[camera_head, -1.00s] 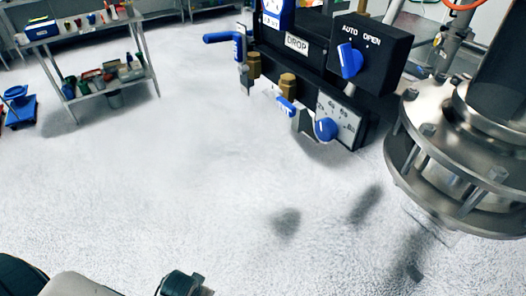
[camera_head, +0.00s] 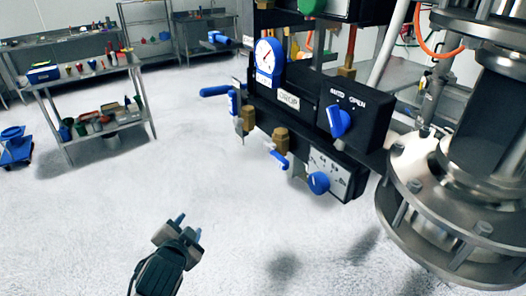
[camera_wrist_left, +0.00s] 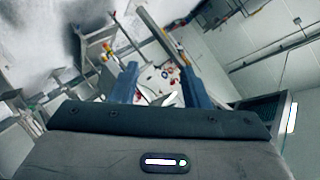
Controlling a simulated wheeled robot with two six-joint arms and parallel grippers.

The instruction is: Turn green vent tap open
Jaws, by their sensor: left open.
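A green knob (camera_head: 312,5) shows at the top edge of the head view, on a dark control box; its upper part is cut off. I cannot read a label on it or tell whether it is the vent tap. My left gripper (camera_head: 186,226) is low in the head view, over the white floor, well below and to the left of the green knob. It is open and touches nothing. Its two blue-grey fingers (camera_wrist_left: 160,88) stand apart with nothing held between them in the left wrist view. My right gripper is not in view.
The black panel carries a DROP label (camera_head: 287,98), a gauge (camera_head: 266,58), a blue AUTO/OPEN knob (camera_head: 339,121), a blue dial (camera_head: 318,183) and a blue lever (camera_head: 215,91). A steel flanged vessel (camera_head: 430,215) stands at right. A cluttered bench (camera_head: 70,80) stands back left.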

